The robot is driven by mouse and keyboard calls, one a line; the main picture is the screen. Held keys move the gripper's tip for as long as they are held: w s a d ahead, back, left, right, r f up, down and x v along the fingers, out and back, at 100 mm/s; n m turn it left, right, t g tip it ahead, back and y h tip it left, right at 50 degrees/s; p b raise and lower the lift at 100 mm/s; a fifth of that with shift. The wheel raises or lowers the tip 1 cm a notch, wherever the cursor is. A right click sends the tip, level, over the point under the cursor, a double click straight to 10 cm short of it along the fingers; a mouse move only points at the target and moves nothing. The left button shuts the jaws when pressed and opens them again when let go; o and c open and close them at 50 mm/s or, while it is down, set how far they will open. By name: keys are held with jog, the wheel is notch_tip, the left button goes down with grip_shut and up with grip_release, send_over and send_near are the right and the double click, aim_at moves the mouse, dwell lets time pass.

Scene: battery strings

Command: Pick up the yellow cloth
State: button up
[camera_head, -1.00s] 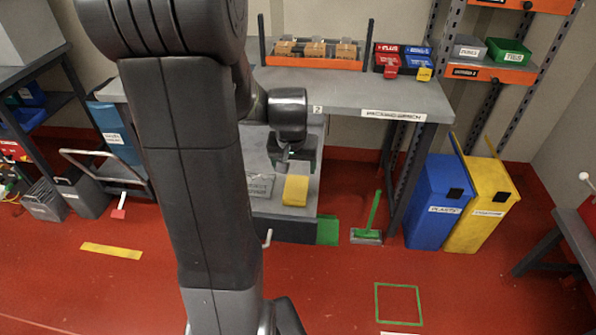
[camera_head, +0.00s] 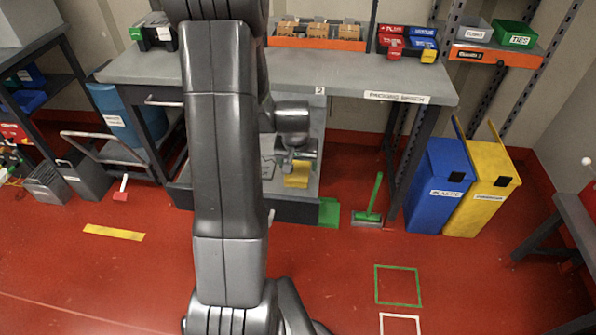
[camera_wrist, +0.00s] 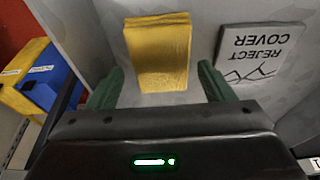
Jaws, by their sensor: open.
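The yellow cloth (camera_wrist: 158,52) lies as a folded rectangle on a grey surface in the wrist view. In the head view the yellow cloth (camera_head: 297,178) is on a low grey shelf under the packing bench, partly covered by my gripper. My gripper (camera_wrist: 158,82) is open, with its two green fingers on either side of the near part of the cloth as seen from the wrist. In the head view my gripper (camera_head: 294,163) is just above the cloth. I cannot tell whether the fingers touch the shelf.
A grey "REJECT COVER" item (camera_wrist: 258,54) lies right of the cloth in the wrist view. The packing bench top (camera_head: 350,88) is above the shelf. Blue (camera_head: 436,190) and yellow (camera_head: 482,195) bins and a green brush (camera_head: 370,205) stand to the right.

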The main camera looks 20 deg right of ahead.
aim_at(298, 169)
jog(key=shift+x, duration=1.6)
jog(key=shift+w, duration=0.1)
jog(key=shift+c, duration=0.4)
jog(key=shift+r, duration=0.1)
jog(key=c, duration=0.7)
jog(key=shift+c, duration=0.2)
notch_tip(298, 169, up, 10)
